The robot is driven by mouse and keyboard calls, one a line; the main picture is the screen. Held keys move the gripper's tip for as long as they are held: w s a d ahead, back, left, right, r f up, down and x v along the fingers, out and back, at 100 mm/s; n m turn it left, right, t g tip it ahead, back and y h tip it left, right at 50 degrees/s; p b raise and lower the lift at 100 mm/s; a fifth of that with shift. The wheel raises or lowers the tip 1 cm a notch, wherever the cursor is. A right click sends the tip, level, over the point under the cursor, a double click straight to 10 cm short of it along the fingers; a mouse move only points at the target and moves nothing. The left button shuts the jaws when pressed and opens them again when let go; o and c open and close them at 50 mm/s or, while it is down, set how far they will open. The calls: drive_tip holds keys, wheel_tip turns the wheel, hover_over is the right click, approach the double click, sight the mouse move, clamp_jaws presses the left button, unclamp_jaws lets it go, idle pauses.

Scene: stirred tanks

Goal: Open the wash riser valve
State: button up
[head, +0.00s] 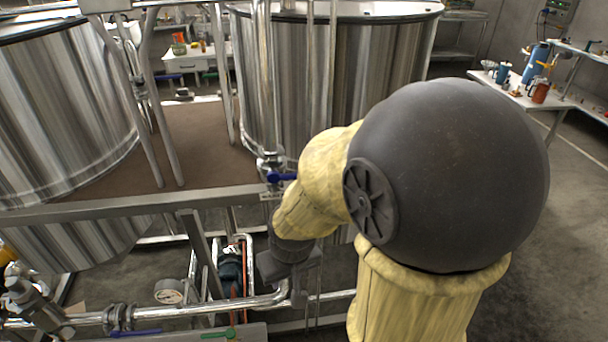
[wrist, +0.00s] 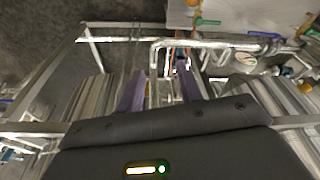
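A valve with a blue lever (head: 280,177) sits on a vertical steel pipe in front of the middle tank in the head view. It looks like the riser valve, but I see no label. Its lever lies roughly level, across the pipe, and my arm partly hides its right side. My gripper (head: 288,262) is below this valve, near the frame and lower pipes, apart from the lever. In the wrist view two purplish fingers of my gripper (wrist: 160,90) stand apart with nothing clearly between them. The fingertips are mostly hidden in the head view.
A metal frame rail (head: 130,207) crosses before the tanks. Open floor lies at right, past my arm, near a bench (head: 520,95).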

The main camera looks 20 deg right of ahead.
drive_tip(key=shift+d, duration=0.1)
drive_tip(key=w+d+m+g+y+p, duration=0.2)
drive_tip(key=w+d+m+y+p, duration=0.4)
drive_tip(key=w+d+m+y, duration=0.35)
drive_tip(key=d+r+m+t+y+p, duration=0.1)
drive_tip(key=d+r+t, duration=0.3)
drive_tip(key=d, duration=0.5)
drive_tip(key=d+r+m+t+y+p, duration=0.2)
drive_tip(key=d+r+m+t, duration=0.1)
drive_tip(key=d+r, duration=0.4)
drive_tip(key=d+t, duration=0.1)
drive_tip(key=d, duration=0.2)
drive_tip(key=shift+r, duration=0.35)
drive_tip(key=shift+s, duration=0.1)
